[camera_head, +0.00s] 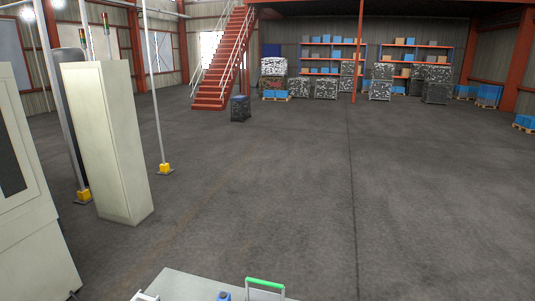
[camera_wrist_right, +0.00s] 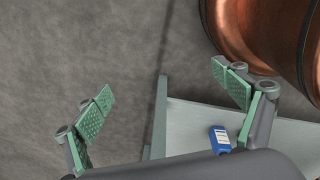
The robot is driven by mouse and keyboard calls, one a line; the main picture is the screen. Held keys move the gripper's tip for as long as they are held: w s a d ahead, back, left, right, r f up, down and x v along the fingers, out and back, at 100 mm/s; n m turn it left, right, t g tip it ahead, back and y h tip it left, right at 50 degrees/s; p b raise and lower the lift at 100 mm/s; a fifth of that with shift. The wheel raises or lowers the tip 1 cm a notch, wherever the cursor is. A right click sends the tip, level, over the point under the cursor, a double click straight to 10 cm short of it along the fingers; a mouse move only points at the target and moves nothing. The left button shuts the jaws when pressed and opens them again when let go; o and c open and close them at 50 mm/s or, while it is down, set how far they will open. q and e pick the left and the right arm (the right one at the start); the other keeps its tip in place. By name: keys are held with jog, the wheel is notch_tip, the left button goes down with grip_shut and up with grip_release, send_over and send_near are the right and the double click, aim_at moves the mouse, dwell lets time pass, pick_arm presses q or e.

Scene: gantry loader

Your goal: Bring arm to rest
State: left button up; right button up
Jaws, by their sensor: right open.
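My right gripper (camera_wrist_right: 163,90) shows in the right wrist view. Its two green-padded fingers are spread wide apart, with nothing between them. The fingers are over the grey floor and the edge of a pale surface (camera_wrist_right: 190,117). No arm or gripper of mine can be made out in the head view, and my left gripper is in neither view.
A small blue object (camera_wrist_right: 220,139) lies on the pale surface, near the right finger. A large copper-coloured round body (camera_wrist_right: 250,30) is close at the upper right. In the head view, a pale tabletop (camera_head: 190,285) with a green-topped handle (camera_head: 265,282) is at the bottom. A cream cabinet (camera_head: 110,150) stands left; the middle floor is clear.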

jog(key=a, duration=0.5)
notch_tip(320, 180, down, 14)
jog(key=b, duration=1.3)
jog(key=shift+s+d+r+y, duration=0.25)
jog(key=shift+s+d+y, duration=0.05)
jog(key=shift+s+d, duration=0.1)
